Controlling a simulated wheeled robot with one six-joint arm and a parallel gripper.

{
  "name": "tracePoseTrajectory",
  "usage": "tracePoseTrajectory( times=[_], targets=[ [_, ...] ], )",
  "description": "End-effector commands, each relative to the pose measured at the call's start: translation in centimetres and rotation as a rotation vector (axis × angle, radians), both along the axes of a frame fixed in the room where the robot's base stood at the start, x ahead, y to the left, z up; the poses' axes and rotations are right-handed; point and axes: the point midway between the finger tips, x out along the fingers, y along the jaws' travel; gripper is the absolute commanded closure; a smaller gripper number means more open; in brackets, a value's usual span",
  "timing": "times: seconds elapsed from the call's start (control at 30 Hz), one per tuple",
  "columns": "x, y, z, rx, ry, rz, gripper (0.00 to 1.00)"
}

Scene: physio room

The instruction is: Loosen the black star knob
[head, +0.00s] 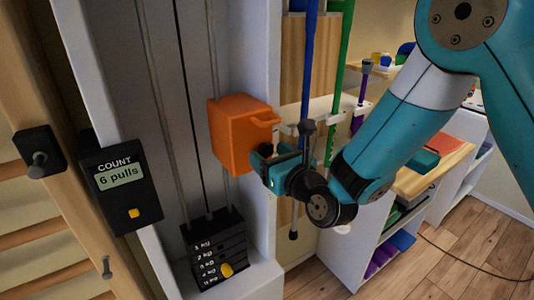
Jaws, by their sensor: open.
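An orange box-shaped carriage (232,139) with a small orange handle sits on the vertical rails of a pulley column. My gripper (262,160) is open, close against the lower right of the carriage's front. A small dark piece (265,150) shows between the gripper and the carriage. It may be the black star knob, but my gripper hides most of it and its star shape cannot be made out. I cannot tell whether the jaws are around it or touching it.
A black counter (115,183) reading "6 pulls" hangs at the left. A black weight stack (215,252) with a yellow pin stands below the carriage. White shelves (375,245) stand behind my arm at the right. Wooden floor (430,260) is open at the lower right.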

Motion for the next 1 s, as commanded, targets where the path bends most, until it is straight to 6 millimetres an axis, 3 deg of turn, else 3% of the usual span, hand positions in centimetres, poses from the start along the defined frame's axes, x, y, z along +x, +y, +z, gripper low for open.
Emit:
tracePoseTrajectory(
  times=[0.03, 0.2, 0.27, 0.67, 1.0],
  targets=[
    [-0.01, -0.01, -0.01, 0.000, 0.000, 0.000, 0.36],
    [-0.04, 0.07, 0.01, 0.001, 0.001, 0.001, 0.75],
    [-0.03, 0.09, 0.02, 0.001, 0.001, 0.001, 0.86],
    [-0.01, 0.12, 0.07, -0.048, -0.034, 0.002, 0.86],
    [0.08, 0.03, 0.12, -0.254, -0.174, 0.001, 0.86]
  ],
)
